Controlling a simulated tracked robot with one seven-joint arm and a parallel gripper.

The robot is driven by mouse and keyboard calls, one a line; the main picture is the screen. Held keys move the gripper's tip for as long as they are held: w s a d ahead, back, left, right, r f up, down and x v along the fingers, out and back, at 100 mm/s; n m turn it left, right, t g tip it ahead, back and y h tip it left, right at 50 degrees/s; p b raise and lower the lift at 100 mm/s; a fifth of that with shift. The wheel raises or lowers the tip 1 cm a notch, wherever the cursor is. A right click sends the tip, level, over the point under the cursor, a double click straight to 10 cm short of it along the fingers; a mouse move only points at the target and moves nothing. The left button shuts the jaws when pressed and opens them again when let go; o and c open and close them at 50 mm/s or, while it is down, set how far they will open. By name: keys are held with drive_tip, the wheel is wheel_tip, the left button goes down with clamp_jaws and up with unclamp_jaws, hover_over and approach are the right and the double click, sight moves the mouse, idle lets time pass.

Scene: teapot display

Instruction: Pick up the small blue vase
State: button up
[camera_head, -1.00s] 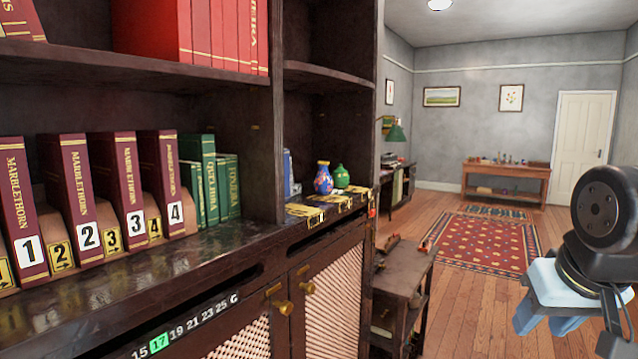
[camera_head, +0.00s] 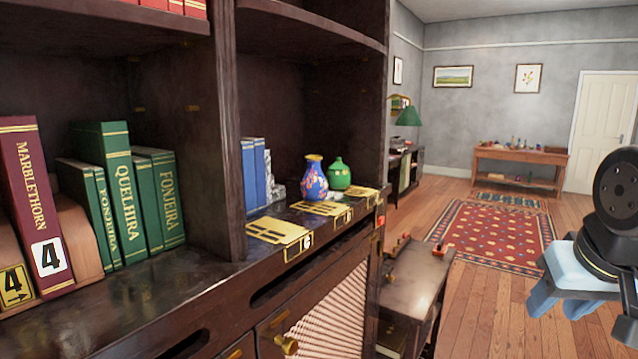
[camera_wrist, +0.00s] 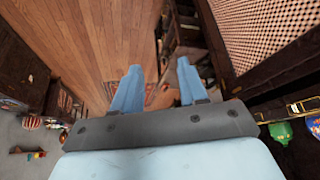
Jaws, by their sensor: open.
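The small blue vase (camera_head: 314,178), with a red and yellow pattern, stands upright on the right-hand part of the dark bookcase ledge in the head view. A round green vase (camera_head: 340,174) stands just behind it to the right. My gripper (camera_head: 562,308) is at the right edge of the head view, out over the floor and well away from the vase. In the wrist view my gripper (camera_wrist: 155,92) shows two blue fingers apart with nothing between them. A green vase (camera_wrist: 279,132) shows at the right edge there, with part of a blue shape beside it.
Yellow cards (camera_head: 278,232) lie along the ledge's front. A low wooden table (camera_head: 418,280) stands before the cabinet. The floor around the patterned rug (camera_head: 490,232) is open.

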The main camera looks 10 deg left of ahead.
drive_tip(key=shift+w+d, duration=0.1)
drive_tip(key=shift+d, duration=0.05)
drive_tip(key=o, duration=0.3)
drive_tip(key=shift+w+r, duration=0.1)
drive_tip(key=shift+w, duration=0.3)
drive_tip(key=o, duration=0.5)
drive_tip(key=w+t, duration=0.1)
drive_tip(key=w, duration=0.1)
drive_tip(key=w+r+t, duration=0.1)
drive_tip(key=w, duration=0.2)
drive_tip(key=w+r+t+h, duration=0.1)
drive_tip(key=w, duration=0.1)
drive_tip(key=shift+w+r, duration=0.1)
drive_tip(key=shift+w, duration=0.2)
drive_tip(key=shift+c, duration=0.2)
drive_tip(key=shift+o, duration=1.2)
drive_tip(key=w+a+r+n+t+y, duration=0.1)
drive_tip(key=w+a+r+n+t, duration=0.1)
drive_tip(key=w+a, duration=0.3)
drive_tip(key=w+r+t, duration=0.1)
drive_tip(key=w, duration=0.2)
drive_tip(key=shift+w+t, duration=0.2)
drive_tip(key=shift+t, duration=0.2)
drive_tip(key=n+g+y, duration=0.3)
drive_tip(key=n+y, duration=0.6)
drive_tip(key=y, duration=0.5)
approach(323, 186)
drive_tip(key=shift+x, duration=6.65)
